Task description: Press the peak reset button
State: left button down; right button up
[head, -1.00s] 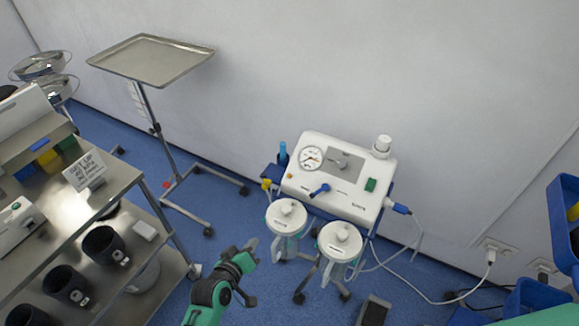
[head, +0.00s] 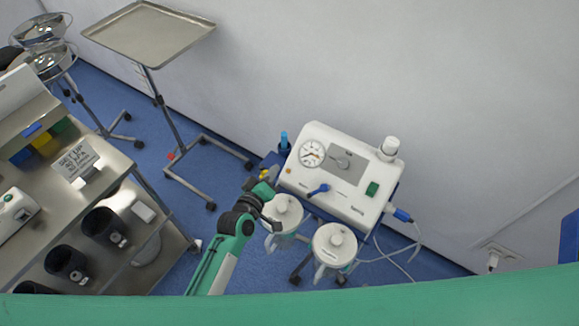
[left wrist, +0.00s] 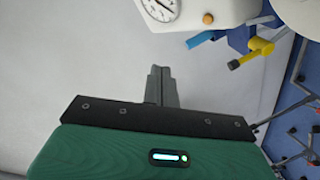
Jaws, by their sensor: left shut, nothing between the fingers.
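The white suction unit (head: 352,202) stands near the wall, with a round dial gauge (head: 312,154) on its face. A small orange button (head: 289,170) sits below and left of the gauge; it also shows in the left wrist view (left wrist: 207,18). Its label is too small to read. My left gripper (head: 271,176) is shut and empty, just left of the unit's left edge and apart from the button. In the left wrist view its fingers (left wrist: 161,78) are together, below the gauge (left wrist: 160,6). My right gripper is not in view.
Two lidded jars (head: 283,211) stand below the unit's front. A blue lever (head: 318,190) and a green switch (head: 372,189) are on its face. A yellow fitting (left wrist: 255,52) is near the left edge. A steel cart (head: 150,270) stands left.

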aim_at(288, 171)
pick_arm(q)
jog(key=shift+f, duration=0.1)
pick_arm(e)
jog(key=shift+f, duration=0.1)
